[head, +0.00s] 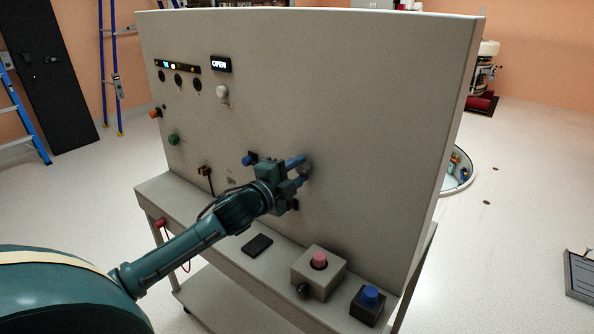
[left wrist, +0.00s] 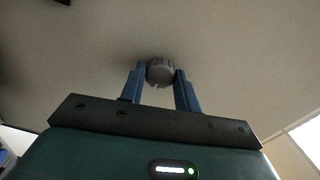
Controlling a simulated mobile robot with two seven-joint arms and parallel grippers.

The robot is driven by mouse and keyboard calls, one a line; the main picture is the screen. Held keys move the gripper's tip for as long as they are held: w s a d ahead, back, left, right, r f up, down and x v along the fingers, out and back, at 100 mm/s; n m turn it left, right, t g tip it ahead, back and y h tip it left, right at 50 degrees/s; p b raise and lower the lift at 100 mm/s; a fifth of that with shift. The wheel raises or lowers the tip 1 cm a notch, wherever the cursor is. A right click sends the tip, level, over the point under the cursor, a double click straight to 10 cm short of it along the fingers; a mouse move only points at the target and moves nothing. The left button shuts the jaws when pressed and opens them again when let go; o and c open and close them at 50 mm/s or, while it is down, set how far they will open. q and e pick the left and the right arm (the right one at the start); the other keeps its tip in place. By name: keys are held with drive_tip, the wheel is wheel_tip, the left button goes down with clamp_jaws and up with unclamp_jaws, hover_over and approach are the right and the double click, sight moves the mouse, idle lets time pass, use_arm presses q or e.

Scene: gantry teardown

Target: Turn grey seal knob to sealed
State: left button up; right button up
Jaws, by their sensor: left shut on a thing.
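The grey seal knob (left wrist: 160,72) is a round ridged knob on the upright beige panel (head: 380,120). My left gripper (left wrist: 160,80) has its two blue fingers on either side of the knob, shut on it. In the head view the left gripper (head: 301,168) reaches the panel's lower middle, and the knob (head: 306,171) shows dark between the fingertips. The knob's marking cannot be read. A small display (head: 221,64) on the panel reads OPEN. My right gripper is in neither view.
The panel also carries a white knob (head: 222,91), a green knob (head: 173,139) and an orange knob (head: 155,113). On the shelf below stand a box with a pink button (head: 319,259), a blue-button box (head: 369,297) and a flat black object (head: 257,245). Blue ladders stand at left.

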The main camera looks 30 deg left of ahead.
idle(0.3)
use_arm(q)
drive_tip(key=o, duration=1)
drive_tip(key=shift+s, duration=0.1)
drive_tip(key=s, duration=0.4)
drive_tip(key=s+b, duration=0.1)
drive_tip(key=s, duration=0.3)
drive_tip(key=s+a+b, duration=0.1)
drive_tip(key=s, duration=0.4)
drive_tip(key=s+d+f+n+g+p, duration=0.1)
drive_tip(key=s+d+f+n+g, duration=0.2)
drive_tip(key=f, duration=0.6)
drive_tip(key=s+d+f+n+g, duration=0.1)
drive_tip(key=s+d+f+n, duration=0.25)
drive_tip(key=f, duration=0.55)
drive_tip(key=s+d+f+n+g, duration=0.1)
drive_tip(key=s+d+f+n, duration=0.1)
drive_tip(key=d, duration=0.3)
drive_tip(key=s+d+f+n+g+h, duration=0.1)
drive_tip(key=s+d+f+n, duration=0.1)
drive_tip(key=s+d+f, duration=0.1)
drive_tip(key=s+d+f+n+g+h+p, duration=0.1)
drive_tip(key=s+d+f+n, duration=0.1)
drive_tip(key=d, duration=0.5)
drive_tip(key=shift+s+d+f+n, duration=0.15)
drive_tip(key=shift+f+n, duration=0.1)
drive_tip(key=shift+f, duration=0.45)
drive_tip(key=shift+s+d+f+n, duration=0.15)
drive_tip(key=shift+f+n, duration=0.05)
drive_tip(key=shift+f, duration=0.5)
